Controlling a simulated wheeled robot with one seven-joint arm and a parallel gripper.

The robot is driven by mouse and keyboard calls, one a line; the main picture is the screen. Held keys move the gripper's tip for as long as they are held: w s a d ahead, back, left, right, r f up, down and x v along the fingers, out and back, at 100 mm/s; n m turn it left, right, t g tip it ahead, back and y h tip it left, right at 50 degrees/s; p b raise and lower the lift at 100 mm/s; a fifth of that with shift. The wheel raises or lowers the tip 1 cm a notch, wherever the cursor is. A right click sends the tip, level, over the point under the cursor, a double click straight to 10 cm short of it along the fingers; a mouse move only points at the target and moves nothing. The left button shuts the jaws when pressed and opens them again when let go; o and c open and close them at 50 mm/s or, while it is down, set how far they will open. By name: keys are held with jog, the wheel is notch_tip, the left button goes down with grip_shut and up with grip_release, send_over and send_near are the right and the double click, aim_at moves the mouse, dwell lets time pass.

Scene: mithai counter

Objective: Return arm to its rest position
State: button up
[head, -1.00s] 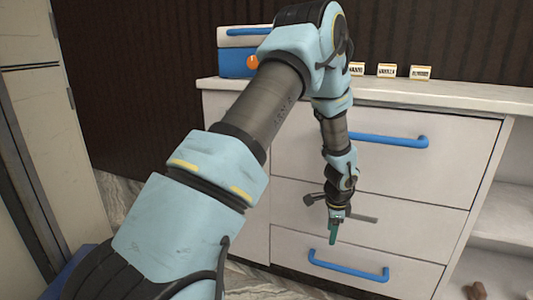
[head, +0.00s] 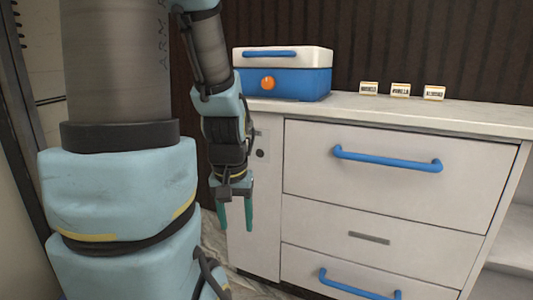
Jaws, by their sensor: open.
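My gripper (head: 235,214) hangs pointing down in the head view, left of the drawers and in front of the narrow panel at the cabinet's left end. Its two green fingers are apart, with nothing between them. My light-blue arm fills the left side of the view and hides what lies behind it.
The white cabinet (head: 330,222) has closed drawers with blue handles (head: 388,160). On its counter (head: 480,119) stand a blue and white box (head: 300,82) with an orange knob and three small labels (head: 400,90). Open shelving (head: 510,245) is at the right.

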notch_tip(320, 180, up, 28)
jog(key=p, duration=2.7)
jog(key=shift+r, duration=0.15)
